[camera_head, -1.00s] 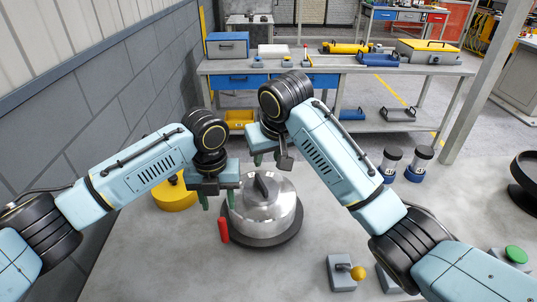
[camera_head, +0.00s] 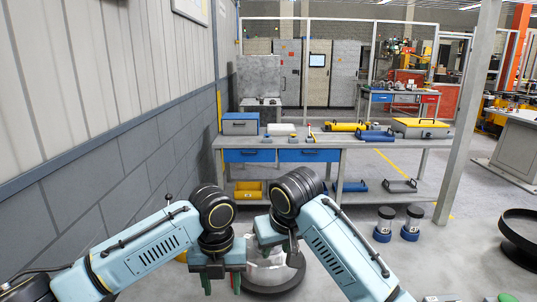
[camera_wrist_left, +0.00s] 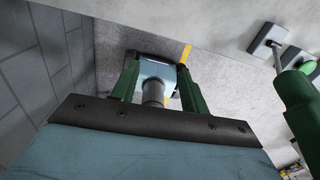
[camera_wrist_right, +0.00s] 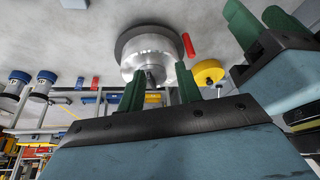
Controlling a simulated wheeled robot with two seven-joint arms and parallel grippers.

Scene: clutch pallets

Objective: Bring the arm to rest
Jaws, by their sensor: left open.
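My left gripper (camera_head: 221,283) hangs at the bottom of the head view, fingers down. In the left wrist view its green fingers (camera_wrist_left: 157,85) are apart with nothing held between them. My right gripper (camera_head: 276,247) is close to its right. In the head view the dark base (camera_head: 285,284) shows partly, behind the arms.
A grey workbench (camera_head: 375,143) with blue drawers stands ahead. Two clear jars with blue bases (camera_head: 383,229) stand right of the arms. A red handle (camera_wrist_right: 188,44) and a yellow disc (camera_wrist_right: 209,72) are beside the housing. A wall (camera_head: 130,150) runs along the left.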

